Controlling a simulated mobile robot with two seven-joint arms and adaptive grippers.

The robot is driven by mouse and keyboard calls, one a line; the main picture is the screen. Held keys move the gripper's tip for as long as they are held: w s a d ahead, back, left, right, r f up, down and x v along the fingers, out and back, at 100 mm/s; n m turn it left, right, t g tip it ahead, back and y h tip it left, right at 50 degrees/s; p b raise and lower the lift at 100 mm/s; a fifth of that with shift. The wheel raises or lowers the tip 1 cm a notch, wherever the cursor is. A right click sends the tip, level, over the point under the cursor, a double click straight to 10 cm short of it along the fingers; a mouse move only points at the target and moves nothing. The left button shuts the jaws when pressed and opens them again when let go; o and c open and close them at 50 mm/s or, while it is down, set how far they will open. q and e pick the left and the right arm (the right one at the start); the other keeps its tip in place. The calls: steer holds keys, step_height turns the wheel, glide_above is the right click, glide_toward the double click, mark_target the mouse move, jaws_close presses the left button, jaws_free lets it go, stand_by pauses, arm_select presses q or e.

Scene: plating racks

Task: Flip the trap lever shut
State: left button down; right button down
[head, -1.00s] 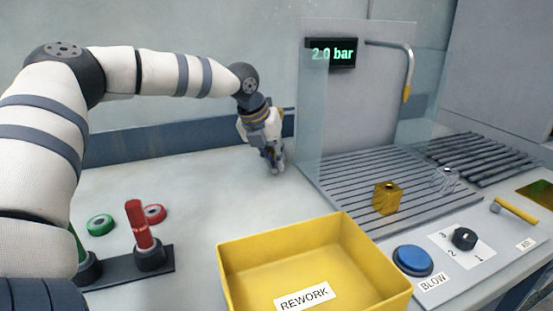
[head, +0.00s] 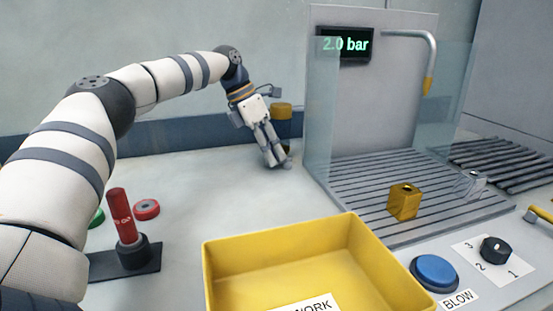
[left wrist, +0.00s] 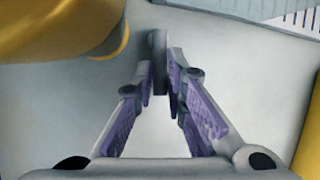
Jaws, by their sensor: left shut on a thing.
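My left gripper (head: 279,162) reaches down near the back of the bench, left of the clear-walled booth. In the left wrist view its fingers (left wrist: 164,88) converge on a narrow dark grey piece, which I take to be the trap lever (left wrist: 159,48); most of it is hidden. A yellow-capped cylinder (head: 282,111), seemingly the trap, stands right behind the gripper, its lower part partly hidden. It fills the upper left of the left wrist view (left wrist: 50,28). My right gripper is out of view.
A yellow rework bin (head: 225,270) stands in front. The booth has a slatted floor (head: 365,200) with a yellow block (head: 404,203). A blue button (head: 434,272) and dial (head: 495,249) lie right.

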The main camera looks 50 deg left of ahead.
arm_select(q)
steer(key=shift+w+a+m+b, duration=0.15)
steer(key=shift+m+b, duration=0.15)
steer(key=shift+m, duration=0.3)
steer(key=c, duration=1.6)
jaws_free()
steer(key=shift+c, duration=0.2)
steer(key=v, duration=0.7)
steer(key=shift+a+r, duration=0.2)
steer(key=shift+a, duration=0.05)
steer(key=shift+f, duration=0.1)
